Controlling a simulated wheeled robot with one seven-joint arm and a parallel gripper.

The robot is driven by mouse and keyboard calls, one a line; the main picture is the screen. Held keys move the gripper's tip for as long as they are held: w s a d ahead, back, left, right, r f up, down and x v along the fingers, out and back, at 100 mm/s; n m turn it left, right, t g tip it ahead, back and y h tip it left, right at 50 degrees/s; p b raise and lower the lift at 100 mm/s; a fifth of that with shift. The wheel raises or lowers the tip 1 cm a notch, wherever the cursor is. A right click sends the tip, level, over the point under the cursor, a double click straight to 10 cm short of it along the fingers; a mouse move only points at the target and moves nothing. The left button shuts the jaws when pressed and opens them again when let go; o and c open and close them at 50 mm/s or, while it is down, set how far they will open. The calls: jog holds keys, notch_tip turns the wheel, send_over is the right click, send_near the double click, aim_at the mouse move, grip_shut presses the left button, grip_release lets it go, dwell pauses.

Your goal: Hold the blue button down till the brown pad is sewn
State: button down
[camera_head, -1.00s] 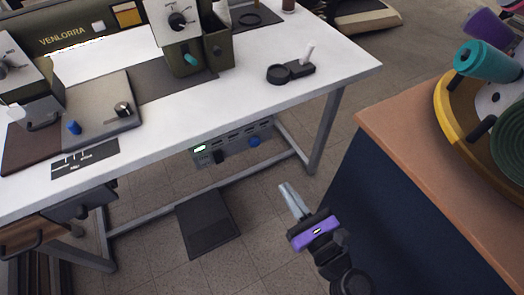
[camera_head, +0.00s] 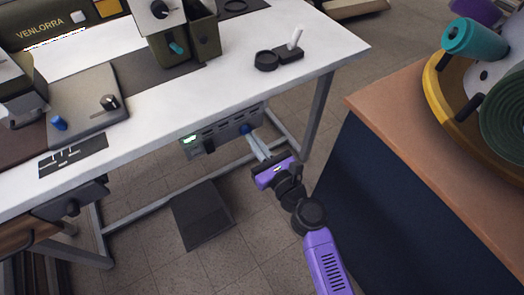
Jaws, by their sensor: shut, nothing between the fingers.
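A blue button (camera_head: 246,129) sits on the front of a grey control box (camera_head: 222,132) under the white table. My gripper (camera_head: 256,142) is shut and empty, with its pale fingertips right at the button, partly overlapping it in the picture. I cannot tell whether they touch or press it. The brown pad (camera_head: 14,152) lies on the table at the far left, beside the sewing machine (camera_head: 18,92), cut off by the picture edge. Its seam cannot be made out.
The control box has a lit green display (camera_head: 188,139) and a black knob. A dark pedal (camera_head: 203,215) lies on the floor below. A table leg (camera_head: 318,110) stands right of my gripper. A blue cabinet with a brown top (camera_head: 440,150) is at the right. Another blue knob (camera_head: 59,122) is on the machine bed.

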jog(key=shift+w+a, duration=0.2)
jog(key=shift+w, duration=0.05)
jog(key=shift+w, duration=0.1)
